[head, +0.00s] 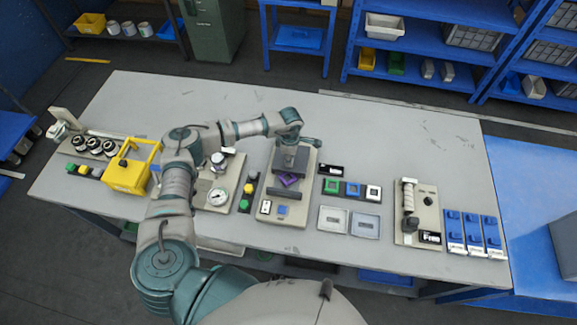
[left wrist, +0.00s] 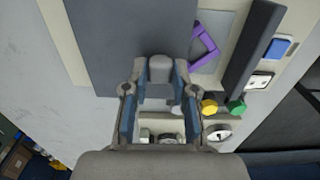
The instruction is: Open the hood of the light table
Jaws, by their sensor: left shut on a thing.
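The light table is a beige base (head: 268,216) in the middle of the bench, with a white switch and a blue button at its front. Its hood is a dark grey plate (head: 279,160) over the rear part; it fills the upper left of the left wrist view (left wrist: 110,45). I cannot tell how far it is tilted. A purple angular piece (head: 289,181) shows on the table beyond the hood's edge, also in the left wrist view (left wrist: 203,47). My left gripper (left wrist: 160,82) is shut on the hood's grey knob (left wrist: 160,66). My right gripper is out of view.
A yellow box (head: 127,178) and a gauge panel (head: 212,196) stand left of the light table.

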